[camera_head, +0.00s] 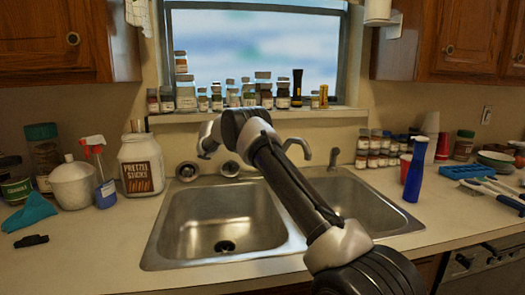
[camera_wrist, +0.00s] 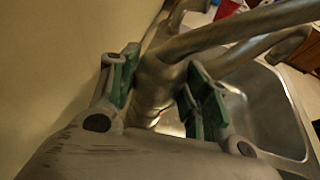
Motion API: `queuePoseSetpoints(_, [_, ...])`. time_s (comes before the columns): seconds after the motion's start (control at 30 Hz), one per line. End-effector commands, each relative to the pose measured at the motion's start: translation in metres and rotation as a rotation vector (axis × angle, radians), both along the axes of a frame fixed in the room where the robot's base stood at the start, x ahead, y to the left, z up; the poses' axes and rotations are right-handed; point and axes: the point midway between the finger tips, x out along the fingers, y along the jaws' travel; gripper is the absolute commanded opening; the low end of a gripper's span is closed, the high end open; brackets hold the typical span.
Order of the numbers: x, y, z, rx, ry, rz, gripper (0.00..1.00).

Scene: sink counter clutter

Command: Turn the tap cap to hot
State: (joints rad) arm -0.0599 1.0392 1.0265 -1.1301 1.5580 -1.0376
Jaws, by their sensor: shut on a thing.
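The metal tap stands behind the double sink. In the wrist view, its upright body with the cap (camera_wrist: 155,88) is between the two green-padded fingers of my gripper (camera_wrist: 160,82). My gripper is shut on this metal part. A long curved metal tube (camera_wrist: 230,30) runs from it to the upper right. How the cap is turned cannot be told.
The double sink's left basin (camera_head: 220,222) is empty. Spice jars (camera_head: 232,97) line the window sill.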

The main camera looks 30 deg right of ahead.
Motion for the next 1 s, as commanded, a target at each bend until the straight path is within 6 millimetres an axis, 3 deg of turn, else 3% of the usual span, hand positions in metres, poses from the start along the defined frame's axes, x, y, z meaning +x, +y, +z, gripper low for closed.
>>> queuePoseSetpoints(0.27, [0.0,0.0,0.001,0.001,-0.002,-0.001,0.23])
queuePoseSetpoints(0.3, [0.0,0.0,0.001,0.001,-0.002,-0.001,0.54])
queuePoseSetpoints(0.4, [0.0,0.0,0.001,0.001,-0.002,-0.001,0.69])
queuePoseSetpoints(0.77, [0.001,0.004,0.001,0.002,-0.002,0.001,0.69])
queuePoseSetpoints(1.0, [0.007,0.042,0.017,0.001,-0.004,0.003,0.69])
